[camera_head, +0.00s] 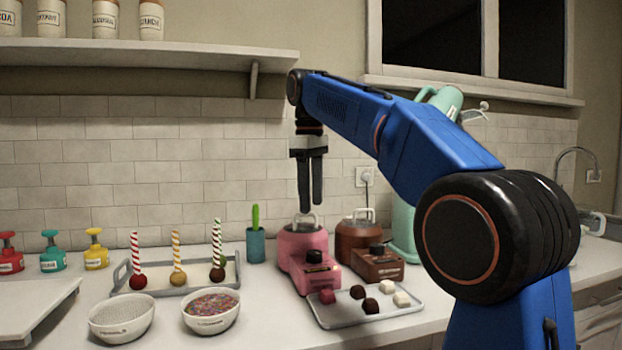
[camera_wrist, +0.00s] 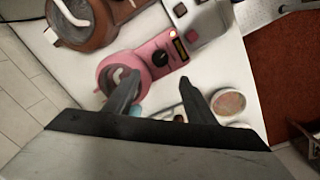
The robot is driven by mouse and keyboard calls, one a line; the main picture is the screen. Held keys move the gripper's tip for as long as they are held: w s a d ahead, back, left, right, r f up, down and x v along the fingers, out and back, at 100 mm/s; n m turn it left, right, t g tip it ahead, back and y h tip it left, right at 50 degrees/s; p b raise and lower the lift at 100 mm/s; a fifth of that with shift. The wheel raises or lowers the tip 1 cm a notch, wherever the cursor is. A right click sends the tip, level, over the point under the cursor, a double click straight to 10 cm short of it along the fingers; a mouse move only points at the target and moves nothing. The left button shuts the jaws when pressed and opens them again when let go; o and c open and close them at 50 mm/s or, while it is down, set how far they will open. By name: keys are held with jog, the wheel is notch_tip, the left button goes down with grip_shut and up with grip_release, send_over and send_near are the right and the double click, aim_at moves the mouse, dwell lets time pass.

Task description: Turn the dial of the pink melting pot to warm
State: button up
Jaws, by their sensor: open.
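The pink melting pot (camera_head: 303,245) stands on the counter, left of a brown melting pot (camera_head: 360,236). Its dark dial (camera_head: 314,256) is on top of its front control part; in the wrist view the pink pot (camera_wrist: 118,70) shows with the black dial (camera_wrist: 160,57) and a small lit yellow spot beside a label. The dial's pointer is too small to read. My gripper (camera_head: 311,205) hangs pointing down above the pink pot, apart from the dial. Its two fingers are empty, and in the wrist view the fingertips (camera_wrist: 155,82) are spread apart.
A tray of chocolates (camera_head: 385,316) lies in front of the pots. A tray with striped cake pops (camera_head: 190,291), two bowls (camera_head: 211,311) and a teal cup (camera_head: 256,247) stand to the left. A mint-green appliance (camera_head: 403,228) stands at the right. A shelf (camera_head: 150,55) hangs upper left.

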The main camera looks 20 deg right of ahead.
jog(key=shift+s+a+r, duration=0.1)
jog(key=shift+r, duration=2.15)
jog(key=shift+s, duration=0.1)
